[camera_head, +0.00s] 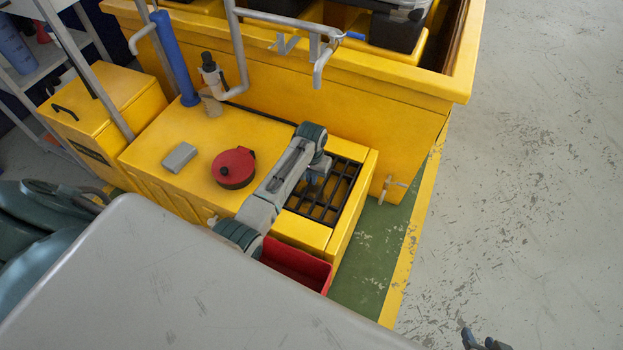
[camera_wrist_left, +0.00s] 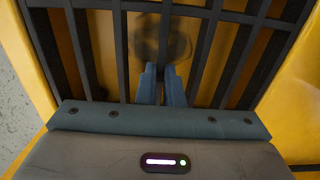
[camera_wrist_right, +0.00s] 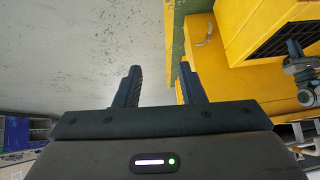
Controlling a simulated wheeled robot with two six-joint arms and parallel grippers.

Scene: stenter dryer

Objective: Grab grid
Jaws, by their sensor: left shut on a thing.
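The grid (camera_head: 336,203) is a dark metal grate set in the top of the yellow machine, near its right end. It fills much of the left wrist view (camera_wrist_left: 90,60). My left gripper (camera_head: 317,182) reaches down onto the grid from above. In the left wrist view its fingers (camera_wrist_left: 164,82) are close together on a bar of the grid, and the grid looks seated in its opening. My right gripper (camera_wrist_right: 160,84) is open and empty over the floor, away from the grid; its tips show at the bottom right of the head view (camera_head: 485,341).
On the yellow machine top (camera_head: 185,130) stand a red round container (camera_head: 234,170), a grey block (camera_head: 180,157) and a bottle (camera_head: 211,72). A red bin (camera_head: 300,266) sits in front. A large yellow tank (camera_head: 330,95) with pipes stands behind. The floor at right (camera_head: 530,170) is clear.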

